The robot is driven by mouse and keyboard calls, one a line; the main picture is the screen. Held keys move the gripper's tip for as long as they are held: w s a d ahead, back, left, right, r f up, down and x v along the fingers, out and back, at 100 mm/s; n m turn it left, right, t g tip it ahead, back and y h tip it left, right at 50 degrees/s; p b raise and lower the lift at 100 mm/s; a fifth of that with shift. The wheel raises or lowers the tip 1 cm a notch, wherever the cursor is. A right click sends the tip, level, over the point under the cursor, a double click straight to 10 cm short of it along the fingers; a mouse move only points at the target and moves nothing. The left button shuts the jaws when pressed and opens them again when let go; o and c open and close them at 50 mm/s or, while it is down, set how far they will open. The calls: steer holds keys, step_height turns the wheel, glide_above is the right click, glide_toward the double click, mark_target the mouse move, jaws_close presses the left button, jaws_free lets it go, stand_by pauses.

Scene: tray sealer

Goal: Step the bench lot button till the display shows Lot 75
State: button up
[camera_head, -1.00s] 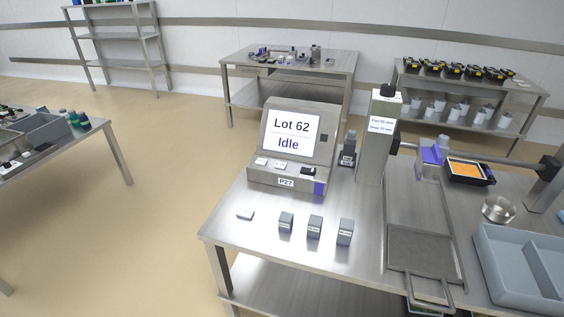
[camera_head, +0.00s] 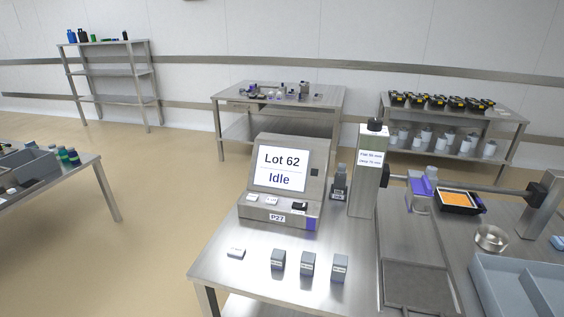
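The display (camera_head: 282,169) on the bench console reads "Lot 62" and "Idle". The grey console (camera_head: 290,205) under it carries a plate marked P27. Two small pale labelled buttons, a left one (camera_head: 252,197) and a right one (camera_head: 271,200), sit on its sloped front. A dark part (camera_head: 300,207) is to their right. The button labels are too small to read. My gripper is not in view.
A blue-grey tray (camera_head: 492,290) is at the right. Floor (camera_head: 150,220) at the left is clear.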

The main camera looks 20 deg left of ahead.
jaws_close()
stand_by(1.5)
